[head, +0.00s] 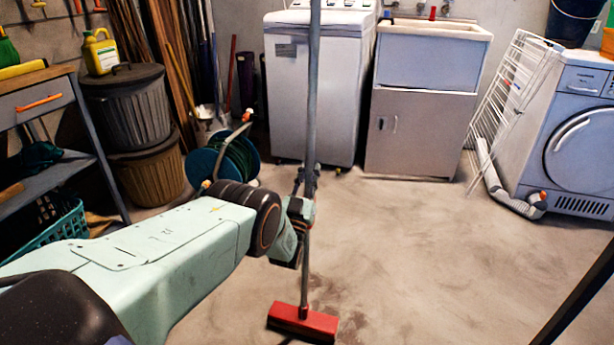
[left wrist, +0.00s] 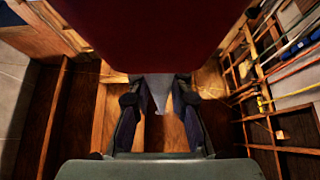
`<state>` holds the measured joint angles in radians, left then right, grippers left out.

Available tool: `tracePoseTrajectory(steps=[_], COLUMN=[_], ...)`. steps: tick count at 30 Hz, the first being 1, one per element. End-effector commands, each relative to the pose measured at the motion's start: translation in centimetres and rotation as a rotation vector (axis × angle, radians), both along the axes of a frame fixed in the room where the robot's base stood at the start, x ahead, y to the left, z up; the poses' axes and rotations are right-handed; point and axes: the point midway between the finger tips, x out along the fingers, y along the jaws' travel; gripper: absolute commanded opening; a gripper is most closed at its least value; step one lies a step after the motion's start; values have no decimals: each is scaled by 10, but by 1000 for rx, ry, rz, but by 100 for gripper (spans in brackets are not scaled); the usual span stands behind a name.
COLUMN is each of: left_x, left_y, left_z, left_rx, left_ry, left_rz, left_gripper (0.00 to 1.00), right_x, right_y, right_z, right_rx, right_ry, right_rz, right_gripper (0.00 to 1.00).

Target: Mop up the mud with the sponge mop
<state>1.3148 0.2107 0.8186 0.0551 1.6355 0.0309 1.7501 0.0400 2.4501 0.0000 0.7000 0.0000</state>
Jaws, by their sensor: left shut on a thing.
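The sponge mop has a long grey pole (head: 311,100) that stands nearly upright in the head view. Its red head (head: 302,321) is low on the concrete floor at the bottom middle. My left gripper (head: 307,183) is shut around the pole, well above the red head. In the left wrist view, its two dark fingers (left wrist: 160,108) close on a grey piece of the pole (left wrist: 159,88). The mud shows as faint brown smears (head: 351,325) on the floor beside the mop head; part of it may be hidden under the head.
A white washer (head: 315,100), a sink cabinet (head: 418,130), a drying rack (head: 505,90) and a front-loading machine (head: 580,150) line the back. A hose reel (head: 225,160) and bins (head: 128,115) stand left. The floor to the right (head: 440,240) is clear.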

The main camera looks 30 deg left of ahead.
Motion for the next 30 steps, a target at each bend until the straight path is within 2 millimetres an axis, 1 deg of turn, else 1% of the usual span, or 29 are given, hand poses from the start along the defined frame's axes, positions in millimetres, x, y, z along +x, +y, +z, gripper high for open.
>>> tracePoseTrajectory(steps=[4,13,19,30], left_x=[13,29,34,36], left_y=[2,7,7,8], left_z=[1,-1,-1,0], left_rx=[1,2,1,0], left_ry=[-5,-5,-3,-4], left_rz=[-1,1,-1,-1], left_gripper=[0,0,0,0], right_x=[0,0,0,0], right_y=[0,0,0,0], right_z=[0,0,0,0], right_rx=[0,0,0,0], right_ry=[0,0,0,0], right_rz=[0,0,0,0], right_gripper=[40,40,40,40])
